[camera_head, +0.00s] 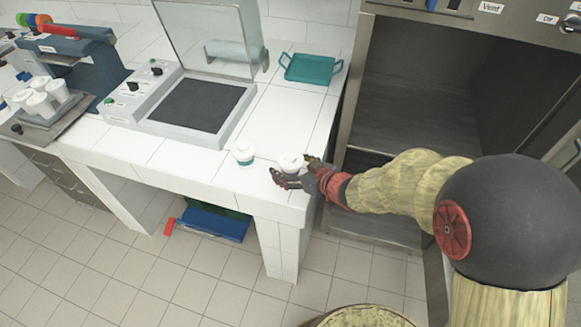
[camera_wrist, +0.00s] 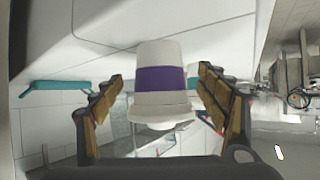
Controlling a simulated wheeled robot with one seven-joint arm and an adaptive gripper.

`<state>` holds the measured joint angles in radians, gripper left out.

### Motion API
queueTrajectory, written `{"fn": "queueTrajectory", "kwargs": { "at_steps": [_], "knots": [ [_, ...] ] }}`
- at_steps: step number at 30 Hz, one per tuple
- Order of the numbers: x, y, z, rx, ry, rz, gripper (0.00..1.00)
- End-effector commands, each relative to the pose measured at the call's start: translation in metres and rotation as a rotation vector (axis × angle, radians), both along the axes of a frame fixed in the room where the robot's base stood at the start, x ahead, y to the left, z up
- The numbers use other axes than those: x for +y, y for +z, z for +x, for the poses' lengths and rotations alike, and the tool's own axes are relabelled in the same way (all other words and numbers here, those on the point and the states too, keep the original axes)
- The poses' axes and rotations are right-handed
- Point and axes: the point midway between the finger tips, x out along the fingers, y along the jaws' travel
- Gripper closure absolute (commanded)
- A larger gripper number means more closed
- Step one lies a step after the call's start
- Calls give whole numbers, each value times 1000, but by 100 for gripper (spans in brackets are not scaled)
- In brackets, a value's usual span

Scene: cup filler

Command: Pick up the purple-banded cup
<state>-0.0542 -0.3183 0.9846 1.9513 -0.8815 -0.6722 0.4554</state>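The purple-banded cup (camera_wrist: 160,79) is white with a wide purple band and appears upside down in the wrist view, between my gripper's two fingers. A gap shows on each side of it. In the head view its white lid (camera_head: 291,161) shows near the front edge of the white tiled counter, and its band is mostly hidden. My gripper (camera_head: 290,172) is open around the cup at the counter's front right corner.
A teal-banded white cup (camera_head: 244,155) stands just left on the counter. A teal tray (camera_head: 311,69) lies at the back. A grey machine (camera_head: 187,105) with a raised clear lid stands to the left. Several white cups (camera_head: 41,101) are at far left. An open metal cabinet (camera_head: 420,110) is at right.

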Motion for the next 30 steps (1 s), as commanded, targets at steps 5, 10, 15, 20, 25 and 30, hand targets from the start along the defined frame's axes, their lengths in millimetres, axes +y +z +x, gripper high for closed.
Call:
{"fn": "queueTrajectory", "kwargs": {
  "at_steps": [5, 10, 15, 20, 25, 30],
  "knots": [
    [0, 0, 0, 0, 0, 0, 38],
    [0, 0, 0, 0, 0, 0, 48],
    [0, 0, 0, 0, 0, 0, 57],
    [0, 0, 0, 0, 0, 0, 66],
    [0, 0, 0, 0, 0, 0, 76],
    [0, 0, 0, -1, 0, 1, 82]
  ]
}}
